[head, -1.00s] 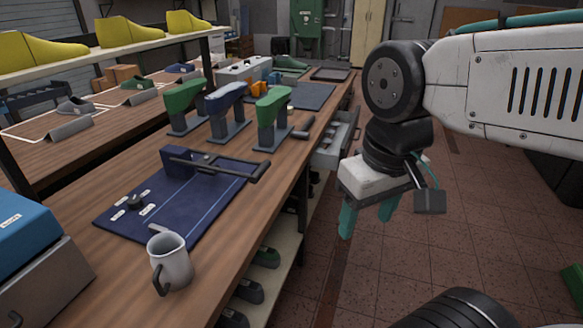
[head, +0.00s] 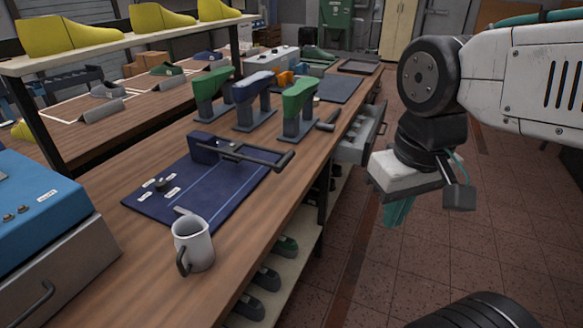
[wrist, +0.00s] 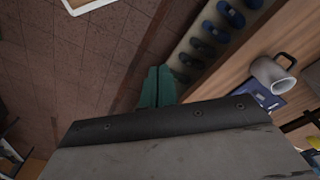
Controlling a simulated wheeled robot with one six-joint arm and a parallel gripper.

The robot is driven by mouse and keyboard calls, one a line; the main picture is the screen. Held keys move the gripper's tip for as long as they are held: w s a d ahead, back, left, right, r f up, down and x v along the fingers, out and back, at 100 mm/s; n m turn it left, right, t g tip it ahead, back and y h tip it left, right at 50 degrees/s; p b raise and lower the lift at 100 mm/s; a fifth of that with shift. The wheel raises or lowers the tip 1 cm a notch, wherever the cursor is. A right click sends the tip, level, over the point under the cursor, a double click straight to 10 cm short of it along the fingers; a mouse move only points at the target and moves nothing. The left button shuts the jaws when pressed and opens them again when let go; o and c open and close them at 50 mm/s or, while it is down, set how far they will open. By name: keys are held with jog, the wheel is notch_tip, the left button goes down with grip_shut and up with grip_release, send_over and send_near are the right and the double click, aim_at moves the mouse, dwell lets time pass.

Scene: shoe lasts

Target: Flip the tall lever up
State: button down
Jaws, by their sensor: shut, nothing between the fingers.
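My gripper (head: 398,212) hangs over the floor to the right of the workbench, apart from everything on it. Its teal fingers are together and empty, also in the wrist view (wrist: 158,88). A blue sloped-top box (head: 40,205) stands at the left edge of the head view, partly cut off.
A grey mug (head: 194,246) stands at the bench's front edge; it also shows in the wrist view (wrist: 270,72). Green and blue lasts on stands (head: 298,100) are farther back. A drawer (head: 362,142) stands open toward my arm. The floor (head: 345,285) is clear.

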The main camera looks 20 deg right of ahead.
jog(key=w+a+f+m+g+y, duration=0.3)
jog(key=w+f+m+y, duration=0.95)
jog(key=f, duration=0.25)
jog(key=w+d+f+m+t, duration=0.3)
jog(key=w+d+m+t, duration=0.1)
jog(key=w+m+t, duration=0.3)
jog(key=w+d+f+m+t, duration=0.4)
jog(key=w+d+m+t, duration=0.1)
jog(key=w+m+t, duration=0.2)
jog(key=w+t, duration=0.1)
jog(key=w, duration=0.1)
jog(key=shift+w+y, duration=0.3)
jog(key=shift+y, duration=0.05)
jog(key=shift+a, duration=0.15)
